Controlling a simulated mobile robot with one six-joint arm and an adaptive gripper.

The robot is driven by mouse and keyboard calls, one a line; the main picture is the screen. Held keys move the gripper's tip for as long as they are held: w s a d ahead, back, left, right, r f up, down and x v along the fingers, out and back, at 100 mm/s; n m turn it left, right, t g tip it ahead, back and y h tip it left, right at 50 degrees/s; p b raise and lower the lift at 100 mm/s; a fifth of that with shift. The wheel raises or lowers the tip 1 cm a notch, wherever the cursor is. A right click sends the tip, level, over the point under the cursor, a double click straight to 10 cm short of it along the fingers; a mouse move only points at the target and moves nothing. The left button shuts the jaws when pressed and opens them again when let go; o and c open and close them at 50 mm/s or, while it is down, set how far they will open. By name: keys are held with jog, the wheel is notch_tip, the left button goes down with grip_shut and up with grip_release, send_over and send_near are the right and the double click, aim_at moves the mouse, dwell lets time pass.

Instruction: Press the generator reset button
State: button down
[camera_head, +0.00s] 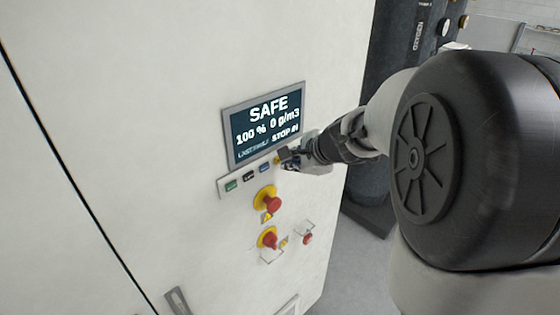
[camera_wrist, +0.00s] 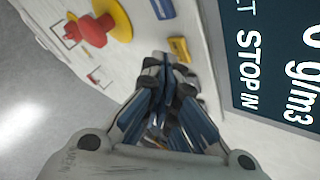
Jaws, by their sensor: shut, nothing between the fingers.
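A strip of small coloured buttons sits under the display on the white cabinet: green (camera_head: 231,186), black (camera_head: 249,176), blue (camera_head: 264,168) and yellow (camera_head: 277,160). Their labels are too small to read, so I cannot tell which one is reset. My gripper (camera_head: 284,156) is shut and empty at the right end of the strip. In the wrist view its fingertips (camera_wrist: 167,60) are close to the yellow button (camera_wrist: 179,48), with the blue button (camera_wrist: 162,8) farther up. I cannot tell whether the tips touch the panel.
The display (camera_head: 265,123) reads SAFE, 100 %, 0 g/m3. Below the strip are a red mushroom button on yellow (camera_head: 273,204), a red knob on yellow (camera_head: 268,239) and a small red button (camera_head: 308,239). A dark cylinder (camera_head: 400,40) stands behind my arm.

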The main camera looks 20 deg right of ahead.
jog(key=shift+s+d, duration=0.15)
jog(key=shift+s, duration=0.2)
jog(key=shift+s+d+b, duration=0.3)
jog(key=shift+s, duration=0.5)
jog(key=shift+s+d+b, duration=0.25)
jog(key=shift+s+b, duration=0.05)
jog(key=shift+s, duration=0.5)
jog(key=shift+s+d+b, duration=0.3)
jog(key=shift+s, duration=0.5)
